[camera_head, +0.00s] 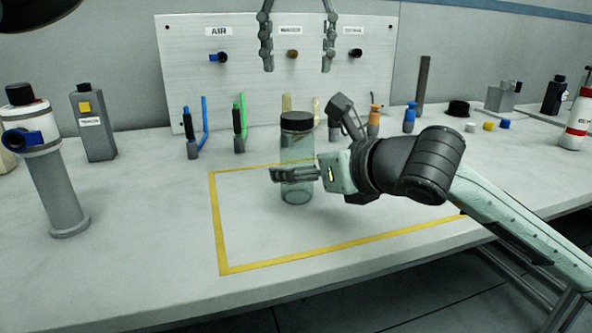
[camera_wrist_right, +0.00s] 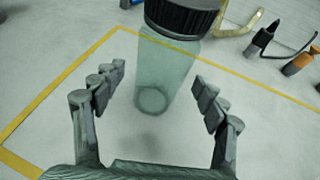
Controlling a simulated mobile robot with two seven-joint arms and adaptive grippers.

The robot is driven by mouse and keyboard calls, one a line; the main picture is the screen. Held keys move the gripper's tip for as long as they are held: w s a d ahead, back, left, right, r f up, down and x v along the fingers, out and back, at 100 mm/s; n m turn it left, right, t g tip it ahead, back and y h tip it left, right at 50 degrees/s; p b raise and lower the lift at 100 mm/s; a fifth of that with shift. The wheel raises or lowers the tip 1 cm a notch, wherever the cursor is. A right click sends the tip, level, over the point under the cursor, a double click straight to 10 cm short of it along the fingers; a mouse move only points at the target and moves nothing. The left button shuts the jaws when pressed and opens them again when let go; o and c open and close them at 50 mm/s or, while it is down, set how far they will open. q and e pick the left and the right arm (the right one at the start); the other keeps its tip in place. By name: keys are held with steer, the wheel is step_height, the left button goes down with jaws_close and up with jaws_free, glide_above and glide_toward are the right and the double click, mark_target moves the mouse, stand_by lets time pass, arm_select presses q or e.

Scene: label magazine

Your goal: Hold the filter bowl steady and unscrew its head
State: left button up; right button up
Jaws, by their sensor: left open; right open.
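The filter bowl (camera_head: 297,152), a clear greenish cylinder, stands upright on the bench inside a yellow outline. Its black ribbed head (camera_head: 297,121) sits on top. In the right wrist view the bowl (camera_wrist_right: 165,72) and the head (camera_wrist_right: 182,17) show at the top middle. My right gripper (camera_wrist_right: 150,90) is open, with its fingers to either side of the bowl in that view; contact cannot be told. In the head view one finger of it crosses in front of the bowl. My left gripper (camera_head: 296,68) is open and empty, pointing down well above the head.
A board (camera_head: 245,95) with AIR and other labelled ports stands behind. Blue (camera_head: 205,125) and green (camera_head: 243,125) tools stand near it. A grey cylinder (camera_head: 55,190) with a blue fitting is at left. Small parts and bottles line the right back. The bench front is clear.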

steer(key=shift+x, duration=1.15)
jaws_close()
